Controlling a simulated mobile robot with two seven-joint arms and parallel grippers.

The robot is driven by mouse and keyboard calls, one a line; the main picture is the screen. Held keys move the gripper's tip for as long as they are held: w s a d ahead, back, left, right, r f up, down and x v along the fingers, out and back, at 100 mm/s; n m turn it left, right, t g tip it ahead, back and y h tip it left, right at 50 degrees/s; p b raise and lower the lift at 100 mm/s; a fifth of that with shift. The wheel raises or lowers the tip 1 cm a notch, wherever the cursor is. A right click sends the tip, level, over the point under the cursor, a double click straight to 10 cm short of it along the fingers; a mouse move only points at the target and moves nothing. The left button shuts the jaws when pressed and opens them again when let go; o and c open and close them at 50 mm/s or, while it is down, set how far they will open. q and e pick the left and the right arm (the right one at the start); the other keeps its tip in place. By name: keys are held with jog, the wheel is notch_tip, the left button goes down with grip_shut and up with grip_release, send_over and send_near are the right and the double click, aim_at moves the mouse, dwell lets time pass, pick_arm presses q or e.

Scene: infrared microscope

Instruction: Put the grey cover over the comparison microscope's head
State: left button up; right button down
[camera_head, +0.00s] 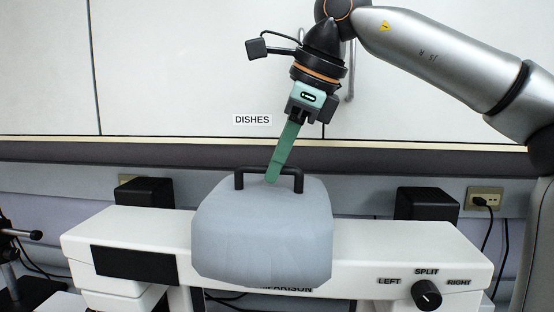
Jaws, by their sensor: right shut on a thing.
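The grey cover (262,230) is a rounded, pale grey hood with a black handle (268,171) on top. It is upright in the middle of the picture. My right gripper (273,178) comes down from above, tilted, with its green fingers shut on the handle. The white comparison microscope (370,245) spans the view behind and below the cover. The cover hides the middle of the microscope and part of its "COMPARISON" label. I cannot tell whether the cover rests on the head or hangs just in front of or above it. My left gripper is not in view.
A black knob (426,294) with LEFT, SPLIT and RIGHT labels is at the microscope's right front. Black blocks (146,191) and (427,203) stand behind on either side. A wall cabinet labelled DISHES (252,119) is above. Cables hang at the right.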

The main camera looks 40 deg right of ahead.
jog(key=c, duration=0.8)
grip_release()
jog(key=shift+s, duration=0.1)
jog(key=shift+o, duration=0.2)
jog(key=p+v, duration=0.2)
jog(key=v, duration=1)
jog(key=shift+r, duration=0.2)
jog(key=shift+s, duration=0.1)
